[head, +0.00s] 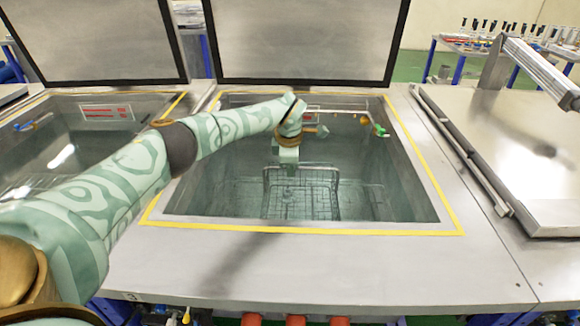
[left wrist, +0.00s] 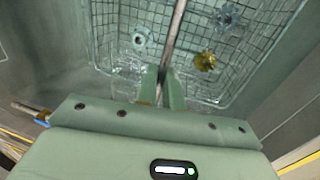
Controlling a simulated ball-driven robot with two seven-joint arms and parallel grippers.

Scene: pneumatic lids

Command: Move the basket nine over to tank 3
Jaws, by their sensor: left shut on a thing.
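My left gripper (head: 287,165) reaches down into the open middle tank (head: 408,180). A wire basket (head: 325,190) sits low in this tank, beneath the gripper. In the left wrist view the gripper (left wrist: 163,80) is shut on the basket's bar-like handle (left wrist: 177,35). The basket's mesh (left wrist: 108,35) shows below, with a gold-coloured part (left wrist: 204,62) and silver parts (left wrist: 228,17) inside. I cannot read a number on the basket or tank. My right gripper is not in view.
The middle lid (head: 305,40) and left lid (head: 100,40) stand raised behind their tanks. The left tank (head: 60,150) is open. At the right a lid (head: 520,150) lies shut. Yellow lines edge the middle tank. A table with small items (head: 505,42) stands at the back right.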

